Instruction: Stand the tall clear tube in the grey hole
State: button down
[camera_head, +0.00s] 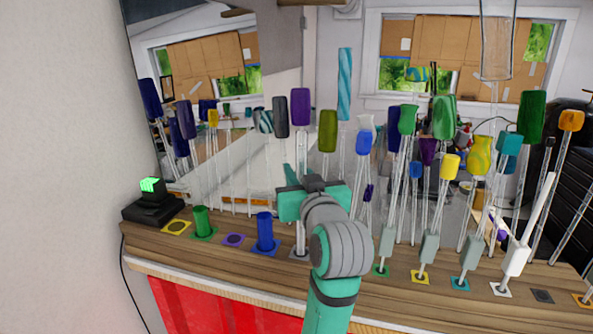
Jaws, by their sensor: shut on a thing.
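My gripper (312,190) is at the middle of the bench, shut around a slim upright clear stem (301,150); the fingers hide most of the grip. A pale grey lower end (299,240) shows under it at a grey square (299,256), and I cannot tell whether it is seated in a hole. A purple top (300,106) appears above the stem. A tall clear tube top (496,48) rises at the upper right; where its lower end stands is hidden among other rods. A dark grey square plate (542,296) lies bare at the right.
Several coloured-topped rods crowd the right of the wooden bench (235,262). A white tube (530,225) leans there. A green cylinder (203,222) and a blue cylinder (265,232) stand left of my gripper. A black box with a green light (151,198) is at the far left.

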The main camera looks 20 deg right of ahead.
jog(key=shift+s+d+f, duration=0.1)
jog(key=shift+f, duration=0.2)
dwell(0.5)
jog(key=c, duration=1.6)
grip_release()
jog(key=shift+o, duration=0.2)
